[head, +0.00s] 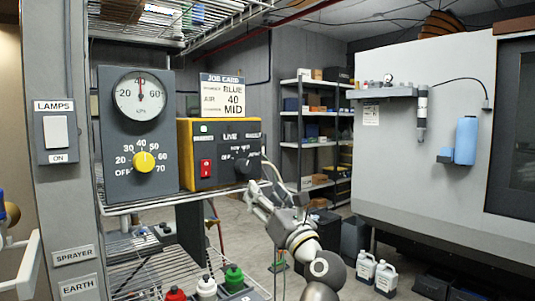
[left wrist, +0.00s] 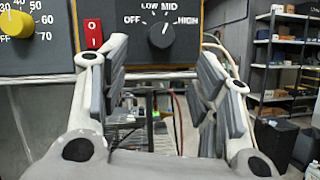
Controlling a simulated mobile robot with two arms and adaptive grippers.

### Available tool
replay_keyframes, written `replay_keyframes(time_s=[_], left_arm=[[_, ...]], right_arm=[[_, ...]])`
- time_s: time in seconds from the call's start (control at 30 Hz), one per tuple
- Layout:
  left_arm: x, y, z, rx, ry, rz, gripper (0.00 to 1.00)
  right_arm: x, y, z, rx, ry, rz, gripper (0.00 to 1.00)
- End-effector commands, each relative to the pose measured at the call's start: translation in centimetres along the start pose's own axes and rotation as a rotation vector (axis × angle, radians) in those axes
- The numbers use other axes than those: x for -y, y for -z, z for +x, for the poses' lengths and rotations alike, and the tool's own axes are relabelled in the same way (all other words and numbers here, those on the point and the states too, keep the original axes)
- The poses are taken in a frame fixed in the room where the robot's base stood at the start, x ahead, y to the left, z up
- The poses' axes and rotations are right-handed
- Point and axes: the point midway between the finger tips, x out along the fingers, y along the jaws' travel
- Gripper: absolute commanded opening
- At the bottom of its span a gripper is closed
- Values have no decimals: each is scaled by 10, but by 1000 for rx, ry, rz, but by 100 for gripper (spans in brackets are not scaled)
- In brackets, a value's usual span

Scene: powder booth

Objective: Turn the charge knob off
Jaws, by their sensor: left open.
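The charge knob (left wrist: 163,35) is a black dial on the dark front of a yellow-edged control box (head: 185,158). In the left wrist view its white mark points up, toward MID, with OFF to the left and HIGH to the right. In the head view the knob (head: 243,166) is small and dark. My left gripper (head: 262,180) is in front of the box's right part, close to the knob. In the left wrist view the fingers (left wrist: 163,85) are spread and empty, with the knob beyond them and above the gap. My right gripper is not in view.
A red rocker switch (left wrist: 93,35) is left of the knob. A yellow air knob (head: 144,161) and gauge (head: 140,95) are on the grey panel further left. A job card (head: 222,93) stands above the box. Wire shelf edge (left wrist: 60,79) runs beneath the box.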

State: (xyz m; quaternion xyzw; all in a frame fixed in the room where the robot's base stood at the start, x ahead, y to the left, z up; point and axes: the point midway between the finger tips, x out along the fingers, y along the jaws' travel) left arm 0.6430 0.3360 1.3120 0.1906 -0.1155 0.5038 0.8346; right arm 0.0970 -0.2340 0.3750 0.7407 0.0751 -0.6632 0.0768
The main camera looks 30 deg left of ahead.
Motion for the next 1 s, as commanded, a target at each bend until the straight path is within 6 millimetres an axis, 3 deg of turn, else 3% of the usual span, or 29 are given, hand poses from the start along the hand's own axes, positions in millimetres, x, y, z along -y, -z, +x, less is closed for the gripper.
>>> replay_keyframes(time_s=[0.1, 0.23, 0.5, 0.7, 1.0], left_arm=[[1, -2, 5, -10, 5, -7, 57], [2, -3, 20, -8, 5, -7, 57], [1, -4, 72, -7, 4, -5, 57], [2, -2, 100, -7, 5, -5, 57], [3, 1, 110, -8, 7, -7, 57]], right_arm=[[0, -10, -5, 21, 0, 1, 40], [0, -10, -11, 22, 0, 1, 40], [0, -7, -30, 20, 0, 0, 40], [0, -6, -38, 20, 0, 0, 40], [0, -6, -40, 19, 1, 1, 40]])
